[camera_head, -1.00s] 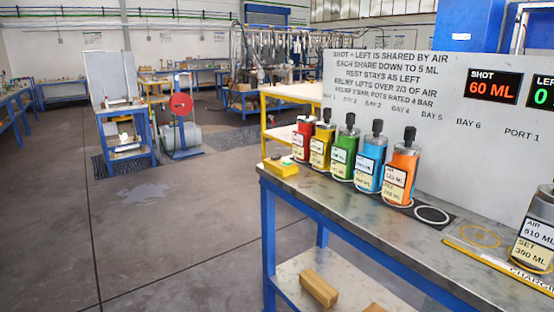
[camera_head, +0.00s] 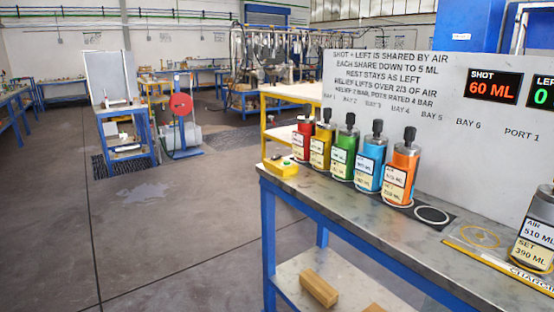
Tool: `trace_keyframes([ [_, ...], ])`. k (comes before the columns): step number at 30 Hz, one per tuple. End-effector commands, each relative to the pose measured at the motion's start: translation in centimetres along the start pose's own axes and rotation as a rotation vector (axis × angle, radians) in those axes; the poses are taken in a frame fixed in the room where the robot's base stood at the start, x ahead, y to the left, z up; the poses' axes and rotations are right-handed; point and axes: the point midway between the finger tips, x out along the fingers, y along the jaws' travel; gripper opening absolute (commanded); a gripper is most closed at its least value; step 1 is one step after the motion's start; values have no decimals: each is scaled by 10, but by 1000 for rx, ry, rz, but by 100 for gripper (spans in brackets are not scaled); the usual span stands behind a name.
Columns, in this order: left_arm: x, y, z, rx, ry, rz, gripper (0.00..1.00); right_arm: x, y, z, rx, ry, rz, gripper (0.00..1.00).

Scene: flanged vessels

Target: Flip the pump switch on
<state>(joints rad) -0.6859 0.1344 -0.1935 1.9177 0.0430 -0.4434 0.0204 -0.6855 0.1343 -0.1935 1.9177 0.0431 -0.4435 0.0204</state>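No switch marked as the pump switch can be read in this view. A small yellow box (camera_head: 282,167) with a green spot on top sits on the left end of the workbench; I cannot tell whether it is the pump switch. Red (camera_head: 303,140), yellow (camera_head: 322,143), green (camera_head: 344,148), blue (camera_head: 370,163) and orange (camera_head: 401,174) vessels with black tops stand upright in a row on the bench. A grey vessel (camera_head: 538,232) labelled AIR 510 ML, SET 390 ML is cut off at the right edge. Neither of my grippers is in view.
The steel workbench (camera_head: 340,198) has a grey panel (camera_head: 450,75) behind it, with a display (camera_head: 494,87) reading SHOT 60 ML. A wooden block (camera_head: 319,288) lies on its lower shelf. The floor at left is open.

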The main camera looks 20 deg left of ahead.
Motion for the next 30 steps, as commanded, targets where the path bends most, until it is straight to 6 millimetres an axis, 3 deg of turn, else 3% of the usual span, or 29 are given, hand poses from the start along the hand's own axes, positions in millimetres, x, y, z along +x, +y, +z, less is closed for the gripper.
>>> trace_keyframes([
  [9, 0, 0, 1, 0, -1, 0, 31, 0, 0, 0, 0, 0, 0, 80],
  [15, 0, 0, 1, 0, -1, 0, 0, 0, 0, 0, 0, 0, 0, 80],
  [30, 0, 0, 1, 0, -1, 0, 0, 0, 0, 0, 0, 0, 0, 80],
])
